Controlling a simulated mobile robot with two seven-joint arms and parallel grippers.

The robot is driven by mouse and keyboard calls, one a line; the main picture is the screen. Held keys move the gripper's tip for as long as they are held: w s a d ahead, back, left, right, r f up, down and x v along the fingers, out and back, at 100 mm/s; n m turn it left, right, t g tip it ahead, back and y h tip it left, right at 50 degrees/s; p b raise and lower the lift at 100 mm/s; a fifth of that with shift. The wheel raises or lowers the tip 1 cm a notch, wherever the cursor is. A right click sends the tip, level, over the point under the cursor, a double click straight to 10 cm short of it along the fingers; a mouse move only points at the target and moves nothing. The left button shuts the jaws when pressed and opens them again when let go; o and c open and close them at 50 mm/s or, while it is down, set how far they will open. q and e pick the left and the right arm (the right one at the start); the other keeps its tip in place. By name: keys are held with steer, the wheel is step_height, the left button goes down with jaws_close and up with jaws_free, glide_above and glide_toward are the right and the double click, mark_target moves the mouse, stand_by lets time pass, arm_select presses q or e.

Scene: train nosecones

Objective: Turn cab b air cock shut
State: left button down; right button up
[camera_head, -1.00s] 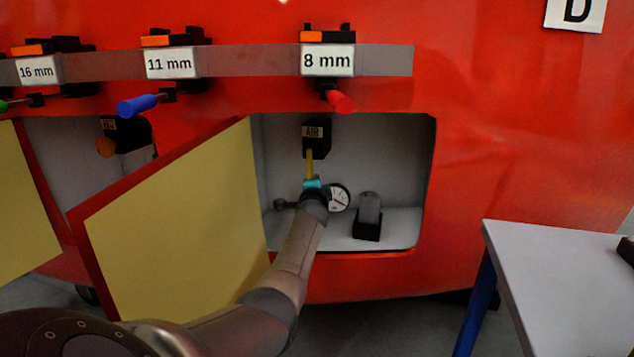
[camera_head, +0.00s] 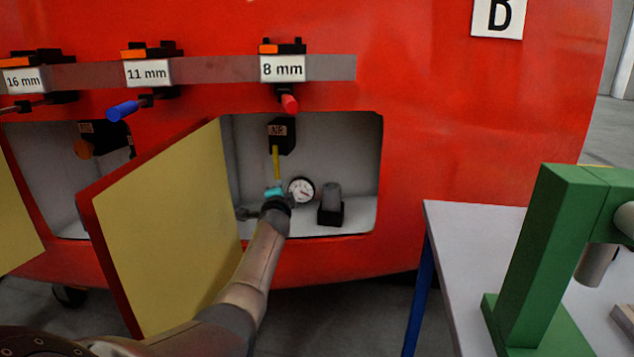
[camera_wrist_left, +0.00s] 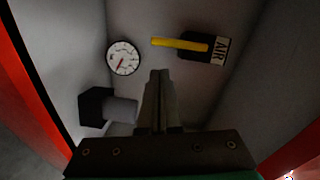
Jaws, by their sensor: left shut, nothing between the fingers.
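The air cock (camera_head: 281,137) is a black block labelled AIR on the back wall of the open red compartment. Its yellow lever (camera_head: 276,163) points straight down in the head view. In the left wrist view the yellow lever (camera_wrist_left: 180,44) lies sideways out of the black AIR block (camera_wrist_left: 205,50). My left gripper (camera_head: 274,190) is inside the compartment, just below the lever's lower end. In the left wrist view its fingers (camera_wrist_left: 158,76) are shut and empty, with a small apparent gap to the lever; exact contact cannot be told. My right gripper is not in view.
A round gauge (camera_head: 301,190) and a grey cylinder in a black holder (camera_head: 331,205) sit right of my gripper. The open yellow door panel (camera_head: 165,225) stands left of my arm. A table (camera_head: 450,235) with a green stand (camera_head: 545,250) is at right.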

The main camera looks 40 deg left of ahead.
arm_select(q)
steer(key=shift+f, duration=0.1)
